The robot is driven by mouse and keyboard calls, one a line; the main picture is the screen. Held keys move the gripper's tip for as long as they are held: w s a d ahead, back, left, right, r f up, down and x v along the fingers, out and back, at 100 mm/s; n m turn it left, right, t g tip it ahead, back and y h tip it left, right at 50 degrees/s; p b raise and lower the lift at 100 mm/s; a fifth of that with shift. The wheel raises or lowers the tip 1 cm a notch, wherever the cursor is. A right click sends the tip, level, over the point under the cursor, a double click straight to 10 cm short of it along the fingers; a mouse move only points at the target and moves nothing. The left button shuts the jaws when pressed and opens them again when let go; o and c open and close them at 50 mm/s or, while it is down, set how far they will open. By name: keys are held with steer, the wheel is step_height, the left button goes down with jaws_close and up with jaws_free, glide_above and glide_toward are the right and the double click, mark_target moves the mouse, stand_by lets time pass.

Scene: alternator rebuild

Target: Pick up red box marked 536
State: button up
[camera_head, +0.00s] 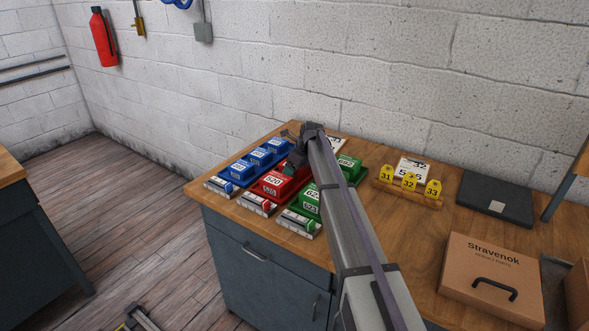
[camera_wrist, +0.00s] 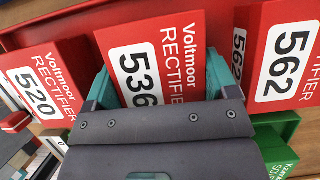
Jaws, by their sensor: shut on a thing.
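The red box marked 536 (camera_wrist: 150,55), labelled Voltmoor Rectifier, is in the middle of the wrist view. My gripper (camera_wrist: 160,78) has its teal fingers on either side of this box and is shut on it. The red box marked 520 (camera_wrist: 45,85) is to its left and the red box marked 562 (camera_wrist: 283,55) to its right. In the head view my gripper (camera_head: 296,160) is over the red row on the bench, and my arm hides part of that row. I cannot tell whether the held box is lifted clear.
A row of blue boxes (camera_head: 258,158) stands left of the red row and green boxes (camera_head: 308,200) stand right. Yellow numbered tags (camera_head: 410,181), a dark flat case (camera_head: 495,198) and a cardboard box (camera_head: 493,275) are farther right on the wooden bench (camera_head: 430,230).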

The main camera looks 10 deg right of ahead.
step_height(320, 180, up, 10)
steer(key=p, duration=1)
steer(key=shift+r, duration=0.2)
steer(key=shift+f, duration=0.15)
